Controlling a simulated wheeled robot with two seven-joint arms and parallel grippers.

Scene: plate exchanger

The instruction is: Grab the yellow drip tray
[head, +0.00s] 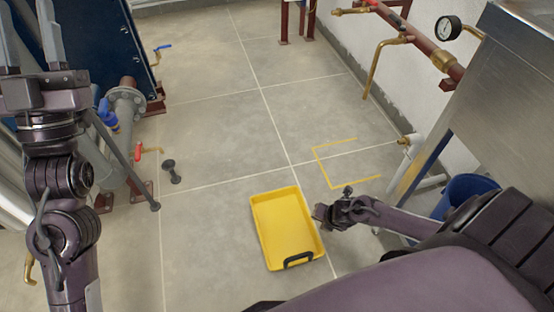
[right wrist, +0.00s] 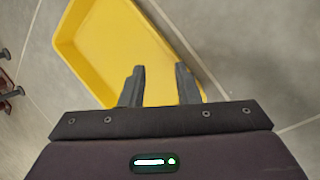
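The yellow drip tray (head: 287,222) lies on the floor in the lower middle of the head view. A black handle (head: 299,259) is on its near end. My right gripper (head: 322,212) is beside the tray's right edge. In the right wrist view the tray (right wrist: 110,45) is beyond the fingers, and my right gripper (right wrist: 160,78) is open with nothing held between its fingers. Whether a finger touches the tray cannot be told. My left gripper (head: 29,35) is raised at the upper left, fingers apart and empty, away from the tray.
A yellow corner marking (head: 331,166) is on the floor right of the tray. A small black object (head: 172,171) stands at the left near red-handled valve piping (head: 139,152). A blue bin (head: 466,192) is at the right. The floor behind the tray is clear.

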